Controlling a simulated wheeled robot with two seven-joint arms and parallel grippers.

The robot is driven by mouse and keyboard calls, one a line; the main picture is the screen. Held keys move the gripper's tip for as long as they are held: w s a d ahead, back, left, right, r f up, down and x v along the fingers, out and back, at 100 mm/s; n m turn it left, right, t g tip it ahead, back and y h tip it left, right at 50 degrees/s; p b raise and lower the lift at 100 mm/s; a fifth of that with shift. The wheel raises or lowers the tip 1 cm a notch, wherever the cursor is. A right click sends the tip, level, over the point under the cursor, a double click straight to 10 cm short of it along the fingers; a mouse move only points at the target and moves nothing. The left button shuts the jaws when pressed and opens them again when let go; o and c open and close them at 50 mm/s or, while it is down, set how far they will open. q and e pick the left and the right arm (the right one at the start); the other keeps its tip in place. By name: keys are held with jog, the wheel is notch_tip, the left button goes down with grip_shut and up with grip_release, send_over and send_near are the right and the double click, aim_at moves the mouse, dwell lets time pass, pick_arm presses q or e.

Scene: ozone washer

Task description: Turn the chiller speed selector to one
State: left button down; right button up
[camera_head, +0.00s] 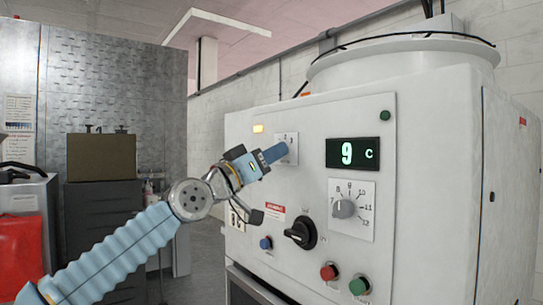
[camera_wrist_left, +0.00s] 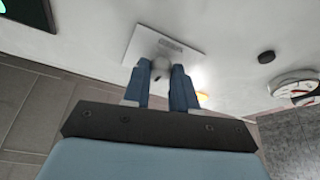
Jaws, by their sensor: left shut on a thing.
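The chiller (camera_head: 420,130) is a large white cabinet filling the right of the head view. Its speed selector is a small knob (camera_wrist_left: 160,66) on a white numbered plate (camera_head: 290,138) at the panel's upper left. The plate also shows in the left wrist view (camera_wrist_left: 185,50). My left gripper (camera_head: 274,153) reaches in from the left, with its blue fingers on both sides of the knob, shut on it. The fingers hide most of the knob in the head view, so the number it points to cannot be read. My right gripper is not in view.
Right of the selector are a display (camera_head: 352,153) reading 9 C and a grey temperature knob (camera_head: 344,208). Below are a black rotary switch (camera_head: 300,232) and blue, red (camera_head: 329,271) and green buttons. An amber lamp (camera_head: 258,128) is lit above my gripper.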

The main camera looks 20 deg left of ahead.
pick_arm(q)
jog(key=shift+n, duration=0.3)
jog(key=n+y+p, duration=0.1)
jog(key=n, duration=0.2)
jog(key=n+y+p, duration=0.1)
jog(key=n+y, duration=0.1)
jog(key=n, duration=0.1)
jog(key=n+y+p, duration=0.1)
jog(key=n, duration=0.3)
jog(key=shift+s+d+r+y, duration=0.25)
jog(key=shift+d+r+y, duration=0.05)
jog(key=shift+r+y, duration=0.1)
jog(key=shift+w+a+f+n, duration=0.1)
jog(key=shift+f+n, duration=0.05)
jog(key=shift+n, duration=0.35)
jog(key=c, duration=0.9)
grip_release()
jog(key=shift+f, duration=0.1)
